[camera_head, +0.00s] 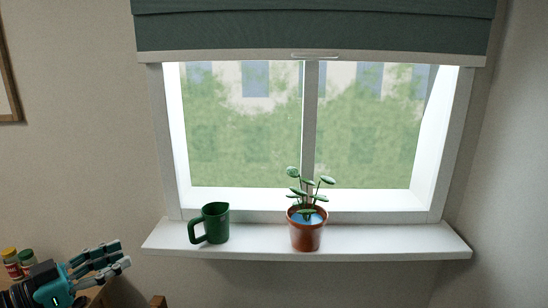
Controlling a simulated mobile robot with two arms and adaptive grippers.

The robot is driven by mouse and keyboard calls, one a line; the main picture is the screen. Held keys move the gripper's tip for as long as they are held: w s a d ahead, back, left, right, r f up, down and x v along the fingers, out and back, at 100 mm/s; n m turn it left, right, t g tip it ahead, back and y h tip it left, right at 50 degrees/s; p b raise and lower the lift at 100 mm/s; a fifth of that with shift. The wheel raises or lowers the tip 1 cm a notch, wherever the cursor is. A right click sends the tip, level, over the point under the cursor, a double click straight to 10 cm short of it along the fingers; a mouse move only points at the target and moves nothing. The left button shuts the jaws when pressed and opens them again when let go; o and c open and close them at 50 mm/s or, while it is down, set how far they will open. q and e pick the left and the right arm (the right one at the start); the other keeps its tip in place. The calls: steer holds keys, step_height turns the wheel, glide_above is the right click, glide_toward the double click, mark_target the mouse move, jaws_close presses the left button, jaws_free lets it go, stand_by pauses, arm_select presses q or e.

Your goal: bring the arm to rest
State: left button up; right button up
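My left gripper (122,254) is at the lower left of the head view, black and teal with grey fingers pointing right. Its fingers are spread with a gap between them, and nothing shows in them. It is below and left of the window sill, apart from the green jug. My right gripper is not in view. The dark green jug (215,222) stands upright on the white sill (370,243), its handle to the left. A plant in a terracotta pot (306,237) stands to the right of the jug, with a blue surface inside the pot rim.
Two small jars, one with a yellow lid (10,262) and one with a green lid (27,260), stand beside my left gripper. A wooden surface (100,297) lies below the gripper. A green blind (310,30) hangs over the window. The right end of the sill is clear.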

arm_select(q)
steer(key=s+d+f+g+y, duration=0.15)
steer(key=s+d+f, duration=0.25)
steer(key=f, duration=0.4)
steer(key=s+d+f+g+y, duration=0.1)
steer(key=s+d+f+g, duration=0.25)
steer(key=f, duration=0.45)
steer(key=s+d+f+g+y, duration=0.1)
steer(key=s+d+f+y, duration=0.15)
steer(key=s+f, duration=0.4)
steer(key=s+f+n+g+y, duration=0.4)
steer(key=s+f+n+y, duration=0.2)
steer(key=s+f, duration=0.45)
step_height(320, 180, down, 27)
steer(key=s+g+b, duration=0.1)
steer(key=s+b, duration=0.1)
steer(key=b, duration=0.2)
steer(key=s+a+f+b, duration=0.1)
steer(key=s+f, duration=0.7)
steer(key=f, duration=0.2)
steer(key=s+a+f+g+b, duration=0.1)
steer(key=s+a+f+b, duration=0.1)
steer(key=s+f, duration=0.6)
step_height(320, 180, down, 3)
steer(key=shift+r+y, duration=0.15)
steer(key=shift+y, duration=0.15)
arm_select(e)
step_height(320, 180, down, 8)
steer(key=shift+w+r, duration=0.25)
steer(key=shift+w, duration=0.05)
